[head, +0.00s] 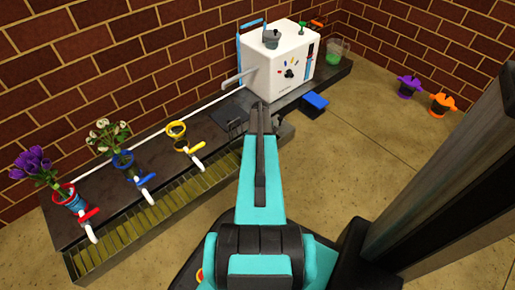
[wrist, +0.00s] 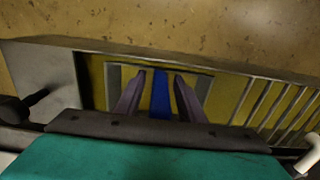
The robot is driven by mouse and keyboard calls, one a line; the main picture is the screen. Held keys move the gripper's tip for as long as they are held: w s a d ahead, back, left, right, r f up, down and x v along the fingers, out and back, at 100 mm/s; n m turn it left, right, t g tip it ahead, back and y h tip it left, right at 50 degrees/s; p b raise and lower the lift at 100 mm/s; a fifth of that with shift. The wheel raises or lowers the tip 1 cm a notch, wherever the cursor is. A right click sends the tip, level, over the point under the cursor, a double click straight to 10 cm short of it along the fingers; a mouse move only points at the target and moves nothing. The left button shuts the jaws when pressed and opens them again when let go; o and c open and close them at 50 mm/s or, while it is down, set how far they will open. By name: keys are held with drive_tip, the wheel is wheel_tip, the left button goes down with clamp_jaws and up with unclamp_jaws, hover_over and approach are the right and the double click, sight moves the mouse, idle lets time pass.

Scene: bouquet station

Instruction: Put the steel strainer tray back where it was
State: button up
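My gripper (wrist: 160,76) is open in the wrist view, its two fingers pointing down and apart over the trough. A blue strip (wrist: 160,96) lies between the fingers, with grey strips (wrist: 113,86) outside them; I cannot tell if these belong to the steel strainer tray. Slatted grating (wrist: 275,100) runs to the right over a yellowish bottom. In the head view it is the slatted trough (head: 150,217) along the bench front. My gripper (head: 258,106) is at its far end there, and my arm hides what is under it. No separate strainer tray is clear.
The dark bench (head: 135,150) holds purple flowers (head: 34,165), white flowers (head: 110,135) and a yellow ring holder (head: 178,131), with taps in front. A white machine (head: 282,60) stands behind my gripper. A blue-topped box (head: 315,102) is to its right.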

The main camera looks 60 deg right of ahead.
wheel_tip(320, 180, up, 12)
drive_tip(key=p, duration=0.5)
drive_tip(key=shift+f, duration=0.1)
idle(0.5)
